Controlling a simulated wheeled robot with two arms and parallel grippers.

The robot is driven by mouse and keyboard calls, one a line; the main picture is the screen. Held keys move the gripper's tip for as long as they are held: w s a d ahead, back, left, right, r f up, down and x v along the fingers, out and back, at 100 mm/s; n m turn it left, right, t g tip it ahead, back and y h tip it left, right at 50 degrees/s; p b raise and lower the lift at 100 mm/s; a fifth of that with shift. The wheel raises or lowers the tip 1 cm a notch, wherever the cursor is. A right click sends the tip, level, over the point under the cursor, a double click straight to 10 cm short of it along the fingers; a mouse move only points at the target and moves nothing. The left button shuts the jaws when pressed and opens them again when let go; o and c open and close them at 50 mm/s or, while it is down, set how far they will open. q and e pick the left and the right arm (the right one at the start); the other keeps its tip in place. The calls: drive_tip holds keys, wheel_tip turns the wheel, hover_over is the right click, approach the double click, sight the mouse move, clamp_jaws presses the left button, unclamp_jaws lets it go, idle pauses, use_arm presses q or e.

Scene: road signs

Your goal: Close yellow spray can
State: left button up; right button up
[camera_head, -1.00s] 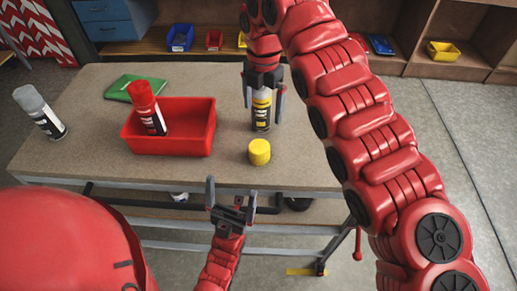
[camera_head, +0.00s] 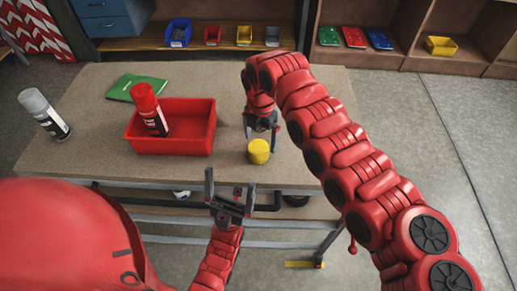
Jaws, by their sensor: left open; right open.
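A yellow cap (camera_head: 258,151) stands on the table near its front edge. My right gripper (camera_head: 261,135) is open, pointing down just above and behind the cap, its fingers spread to either side. Whether it touches the cap I cannot tell. The yellow spray can does not show; my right wrist and gripper cover the area behind the cap where it stood. My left gripper (camera_head: 230,192) is open and empty, pointing up in front of the table's front edge.
A red bin (camera_head: 185,137) stands on the table (camera_head: 90,155) with a red-capped can (camera_head: 149,109) in it. A grey-capped can (camera_head: 44,113) stands at the left and a green folder (camera_head: 136,88) lies behind. The table's right part is clear.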

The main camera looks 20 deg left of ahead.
sight(259, 146)
drive_tip(key=f+p, duration=0.3)
drive_tip(key=f, duration=0.1)
drive_tip(key=shift+a+f, duration=0.1)
drive_tip(key=shift+a, duration=0.1)
drive_tip(key=shift+f, duration=0.5)
drive_tip(key=c, duration=1.1)
